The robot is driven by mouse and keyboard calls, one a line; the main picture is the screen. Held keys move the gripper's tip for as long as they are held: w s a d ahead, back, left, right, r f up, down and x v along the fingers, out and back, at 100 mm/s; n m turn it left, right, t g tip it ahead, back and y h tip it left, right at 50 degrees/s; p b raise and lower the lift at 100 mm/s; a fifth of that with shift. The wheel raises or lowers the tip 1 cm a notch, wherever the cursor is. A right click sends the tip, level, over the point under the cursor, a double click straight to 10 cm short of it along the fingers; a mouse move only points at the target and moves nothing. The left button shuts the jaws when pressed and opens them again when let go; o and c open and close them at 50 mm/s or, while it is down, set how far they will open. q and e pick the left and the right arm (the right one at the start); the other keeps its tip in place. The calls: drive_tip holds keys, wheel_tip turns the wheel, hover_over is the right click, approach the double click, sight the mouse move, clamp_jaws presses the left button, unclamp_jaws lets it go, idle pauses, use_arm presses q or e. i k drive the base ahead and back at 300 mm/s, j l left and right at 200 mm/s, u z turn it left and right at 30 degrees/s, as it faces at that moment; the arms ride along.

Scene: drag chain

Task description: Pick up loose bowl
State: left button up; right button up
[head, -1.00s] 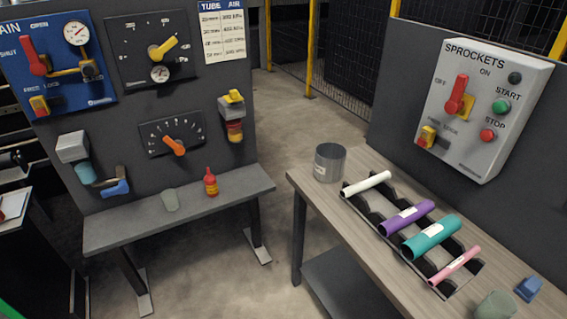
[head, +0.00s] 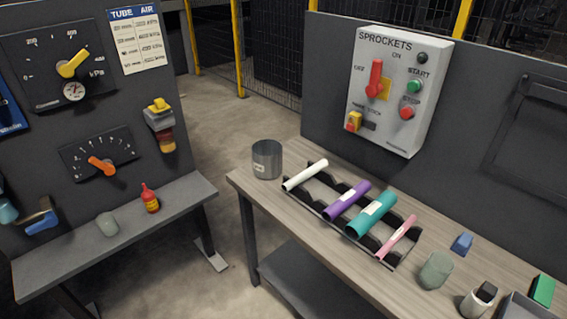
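Two grey-green, cup-like pieces could be the loose bowl; I cannot tell which one is. A small one (head: 107,224) stands on the narrow grey shelf (head: 72,256) under the left panel. A larger one (head: 436,270) stands on the wooden table (head: 330,245) at the lower right, beside the tube rack. Neither of my grippers shows in the head view, and nothing is seen touching either piece.
A red bottle (head: 150,198) is on the shelf. A metal can (head: 267,160) and a black rack (head: 385,252) with coloured tubes are on the table. Open floor lies between shelf and table.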

sight(438, 265)
drive_tip(key=k+l+z, duration=0.1)
drive_tip(key=z, duration=1.1)
drive_tip(key=l, duration=0.1)
